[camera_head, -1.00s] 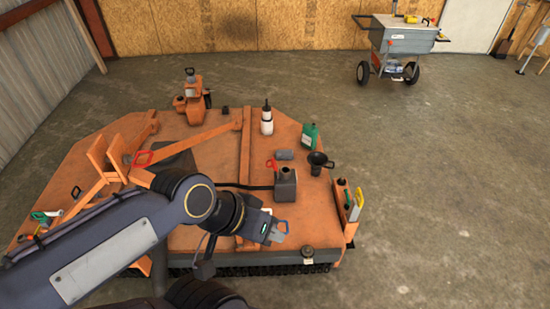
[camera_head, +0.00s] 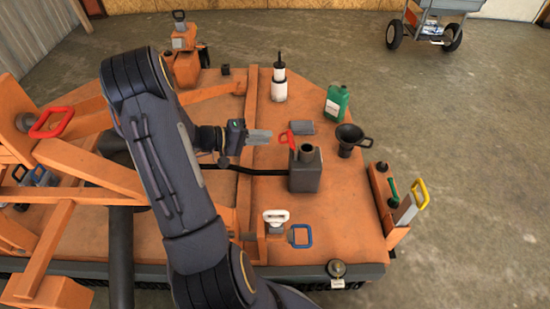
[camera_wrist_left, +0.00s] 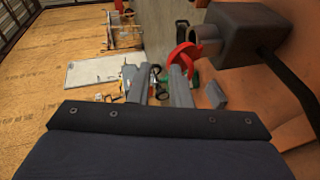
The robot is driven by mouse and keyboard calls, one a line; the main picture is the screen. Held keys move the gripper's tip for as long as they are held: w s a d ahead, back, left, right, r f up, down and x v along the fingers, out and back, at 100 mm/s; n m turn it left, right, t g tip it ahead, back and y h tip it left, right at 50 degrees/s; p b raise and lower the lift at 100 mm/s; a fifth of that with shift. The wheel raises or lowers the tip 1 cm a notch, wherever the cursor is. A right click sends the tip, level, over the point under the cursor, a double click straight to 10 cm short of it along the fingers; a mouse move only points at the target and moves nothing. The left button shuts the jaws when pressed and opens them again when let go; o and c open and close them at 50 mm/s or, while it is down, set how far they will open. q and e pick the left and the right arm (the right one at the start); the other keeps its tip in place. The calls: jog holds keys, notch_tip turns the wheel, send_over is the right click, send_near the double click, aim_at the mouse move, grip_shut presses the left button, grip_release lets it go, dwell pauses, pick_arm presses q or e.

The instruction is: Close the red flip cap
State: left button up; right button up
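The red flip cap (camera_head: 287,138) stands open at the upper left of the dark grey can (camera_head: 305,172), whose round spout (camera_head: 306,151) is uncovered. My left gripper (camera_head: 268,137) is just left of the cap, its fingers pointing right toward it. In the left wrist view the two grey fingers (camera_wrist_left: 158,75) are apart with nothing held between them. The red cap (camera_wrist_left: 182,54) shows there by the right finger's tip, beside the can (camera_wrist_left: 255,35). I cannot tell whether that finger touches the cap. My right gripper is not in view.
The can stands on an orange deck (camera_head: 340,220). Nearby are a white bottle (camera_head: 279,82), a green can (camera_head: 336,103), a grey block (camera_head: 302,128) and a black funnel (camera_head: 350,139).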

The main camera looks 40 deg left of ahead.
pick_arm(q)
jog(key=a+f+n+t+y+b, duration=0.1)
jog(key=a+f, duration=0.2)
jog(key=f, duration=0.2)
jog(key=b+x, duration=0.1)
jog(key=x, duration=0.6)
jog(key=shift+w+b, duration=0.2)
jog(key=shift+b, duration=0.1)
pick_arm(e)
notch_tip(320, 180, down, 4)
jog(key=shift+r, duration=0.1)
pick_arm(q)
jog(key=shift+r, duration=0.1)
jog(key=shift+c, duration=0.2)
grip_shut()
pick_arm(e)
jog(key=shift+d, duration=0.1)
